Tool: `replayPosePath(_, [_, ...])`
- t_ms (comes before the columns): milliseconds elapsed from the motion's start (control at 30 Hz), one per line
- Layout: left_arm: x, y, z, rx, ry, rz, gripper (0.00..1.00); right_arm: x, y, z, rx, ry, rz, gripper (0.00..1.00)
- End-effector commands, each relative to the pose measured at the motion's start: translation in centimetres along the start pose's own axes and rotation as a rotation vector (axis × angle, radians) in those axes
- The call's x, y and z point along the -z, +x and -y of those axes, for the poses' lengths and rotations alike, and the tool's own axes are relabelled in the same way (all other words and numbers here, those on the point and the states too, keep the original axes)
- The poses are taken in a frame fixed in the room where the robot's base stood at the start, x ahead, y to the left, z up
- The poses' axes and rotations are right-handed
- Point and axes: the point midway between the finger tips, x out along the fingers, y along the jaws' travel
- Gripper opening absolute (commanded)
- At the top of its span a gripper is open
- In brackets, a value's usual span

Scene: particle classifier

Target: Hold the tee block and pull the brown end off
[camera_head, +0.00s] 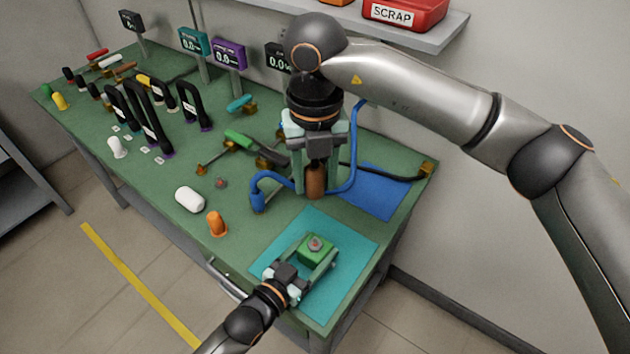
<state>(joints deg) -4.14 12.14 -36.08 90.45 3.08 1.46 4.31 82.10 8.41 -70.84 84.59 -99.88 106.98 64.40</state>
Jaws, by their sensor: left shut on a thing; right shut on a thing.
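The green tee block (306,252) is over the teal mat (345,285) at the bench's front right, with a round grey fitting on its top. My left gripper (316,251) is shut on it from the lower left. The brown end (316,184) is a short cylinder pointing down from my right gripper (316,166), which is shut on it. The brown end appears in the picture above and apart from the tee block, with a visible gap between them. My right gripper hides its upper part.
A blue hose (352,165) curves around my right gripper, near a blue mat (375,195). A white cylinder (190,199) and an orange cap (216,224) stand left of the teal mat. Black handles (150,118) and display posts (229,54) are farther back.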

Motion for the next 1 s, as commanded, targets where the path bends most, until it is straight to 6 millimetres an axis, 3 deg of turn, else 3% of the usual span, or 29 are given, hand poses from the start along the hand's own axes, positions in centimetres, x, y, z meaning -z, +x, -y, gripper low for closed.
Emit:
replayPosePath(100, [-0.1,0.0,-0.1,-0.001,-0.001,0.003,0.0,0.0,-1.1,0.0,-0.001,0.0,0.003,0.0])
replayPosePath(333, [-0.1,0.0,-0.1,-0.001,-0.001,0.003,0.0,0.0,-1.2,0.0,0.0,0.0,0.0,0.0])
replayPosePath(367, [-0.1,0.0,-0.1,-0.001,-0.001,0.003,0.73,0.0,-1.2,0.0,0.0,0.0,0.0,0.0])
replayPosePath(600, [-0.1,0.0,0.0,0.0,0.0,0.002,1.0,0.0,-1.2,0.0,0.0,0.0,0.0,0.0])
replayPosePath(867, [-0.1,-0.1,0.0,0.0,0.0,0.001,1.0,0.0,-1.2,0.0,0.0,0.0,0.0,0.0])
replayPosePath(1000, [-0.2,-1.4,0.0,0.0,0.0,0.003,1.0,0.0,-1.2,0.0,0.0,0.0,0.0,0.0])
